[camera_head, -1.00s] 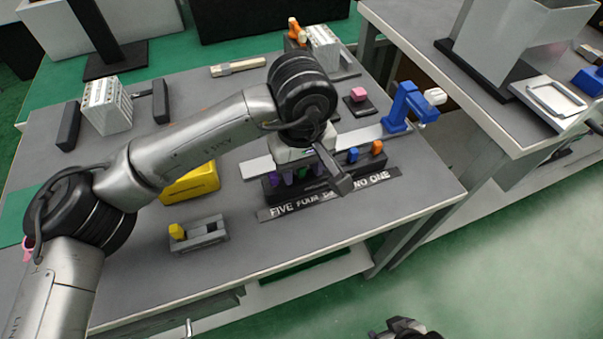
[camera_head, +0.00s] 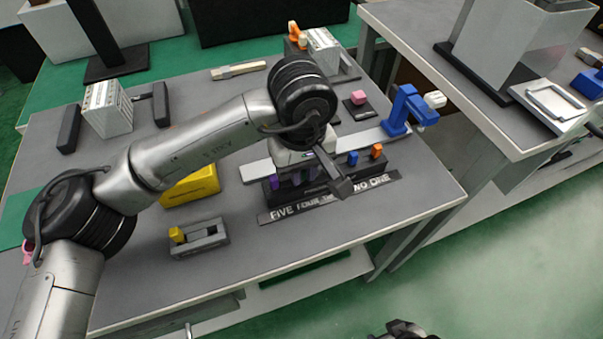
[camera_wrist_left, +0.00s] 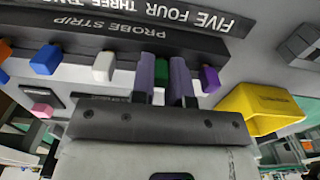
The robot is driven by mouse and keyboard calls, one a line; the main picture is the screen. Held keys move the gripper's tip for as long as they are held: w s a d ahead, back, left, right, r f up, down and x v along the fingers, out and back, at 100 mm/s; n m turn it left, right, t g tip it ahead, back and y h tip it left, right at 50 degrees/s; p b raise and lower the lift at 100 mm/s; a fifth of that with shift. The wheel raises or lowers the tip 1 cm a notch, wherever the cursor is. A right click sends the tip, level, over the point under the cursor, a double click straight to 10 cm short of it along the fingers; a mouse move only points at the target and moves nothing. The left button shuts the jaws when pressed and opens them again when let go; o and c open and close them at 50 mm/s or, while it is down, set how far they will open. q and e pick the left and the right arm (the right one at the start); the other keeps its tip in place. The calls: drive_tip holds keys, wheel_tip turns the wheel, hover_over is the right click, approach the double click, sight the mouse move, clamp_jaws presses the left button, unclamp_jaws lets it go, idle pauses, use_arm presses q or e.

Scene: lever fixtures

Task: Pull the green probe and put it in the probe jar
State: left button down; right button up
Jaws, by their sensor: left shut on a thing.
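The dark probe strip (camera_head: 370,171) lies on the table with coloured probes along it. My left gripper (camera_wrist_left: 162,80) points down over the strip. In the left wrist view its two fingers are shut on the green probe (camera_wrist_left: 162,71), one on each side. The green probe is still at the strip, between the white probe (camera_wrist_left: 104,66) and the purple probe (camera_wrist_left: 209,79). In the head view my left wrist hides most of it. I cannot make out which thing is the probe jar. A dark part of my right gripper (camera_head: 402,330) seems to show at the bottom edge.
The blue probe (camera_head: 352,158) and orange probe (camera_head: 376,151) stand right of my left gripper. A yellow box (camera_head: 190,187) and a grey fixture with a yellow lever (camera_head: 200,239) are to the left. A blue fixture (camera_head: 404,108) stands behind, at the right.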

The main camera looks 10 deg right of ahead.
use_arm(q)
drive_tip(key=shift+r, duration=0.15)
idle(0.3)
drive_tip(key=shift+r+p, duration=0.4)
drive_tip(key=shift+r, duration=0.2)
idle(0.8)
drive_tip(key=shift+r, duration=0.1)
drive_tip(key=shift+r+p, duration=1.4)
drive_tip(key=shift+r, duration=0.45)
